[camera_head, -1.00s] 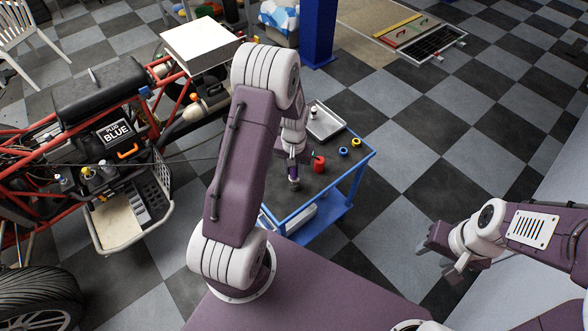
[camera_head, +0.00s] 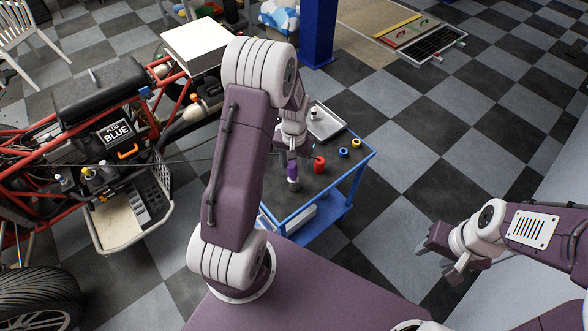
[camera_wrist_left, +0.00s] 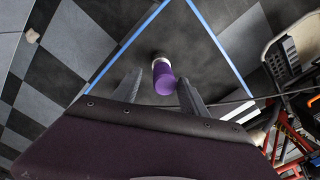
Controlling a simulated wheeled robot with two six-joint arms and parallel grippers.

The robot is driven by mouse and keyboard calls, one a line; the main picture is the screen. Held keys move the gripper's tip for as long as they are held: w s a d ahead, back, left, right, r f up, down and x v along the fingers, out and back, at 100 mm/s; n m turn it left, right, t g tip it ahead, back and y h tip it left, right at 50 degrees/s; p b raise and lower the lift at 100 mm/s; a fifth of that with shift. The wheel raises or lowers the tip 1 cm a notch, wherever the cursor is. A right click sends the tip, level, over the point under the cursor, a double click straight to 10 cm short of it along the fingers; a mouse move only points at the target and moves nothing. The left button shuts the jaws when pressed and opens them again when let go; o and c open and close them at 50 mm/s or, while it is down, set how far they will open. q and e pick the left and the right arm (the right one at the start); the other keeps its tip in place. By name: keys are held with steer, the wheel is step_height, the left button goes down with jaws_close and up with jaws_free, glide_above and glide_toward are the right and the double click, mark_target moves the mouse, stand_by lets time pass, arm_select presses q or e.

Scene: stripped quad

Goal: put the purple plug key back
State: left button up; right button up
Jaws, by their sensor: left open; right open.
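The purple plug key (camera_head: 293,171) is a small purple cylinder with a pale end, standing on the dark top of the blue-framed cart (camera_head: 328,180). My left gripper (camera_head: 292,153) is right above it in the head view. In the left wrist view the purple plug key (camera_wrist_left: 163,78) shows between the two spread fingers of the left gripper (camera_wrist_left: 160,82); the fingers look apart from it. My right gripper (camera_head: 440,252) is open and empty, over the floor at the right.
A red plug key (camera_head: 319,164), a blue ring-like piece (camera_head: 343,152) and a yellow one (camera_head: 356,143) stand on the cart. A metal tray (camera_head: 327,124) lies at its back. A red-framed kart (camera_head: 110,150) with a "PLUG BLUE" sign (camera_head: 115,133) stands at the left.

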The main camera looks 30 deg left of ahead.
arm_select(q)
step_height(320, 180, up, 8)
steer(key=shift+r, duration=0.25)
steer(key=s+d+m, duration=0.1)
steer(key=s+d, duration=0.2)
steer(key=s, duration=0.3)
steer(key=s+d+m+t, duration=0.1)
steer(key=s+d, duration=0.3)
steer(key=s, duration=0.2)
steer(key=shift+s+d+r, duration=0.25)
steer(key=shift+r, duration=0.15)
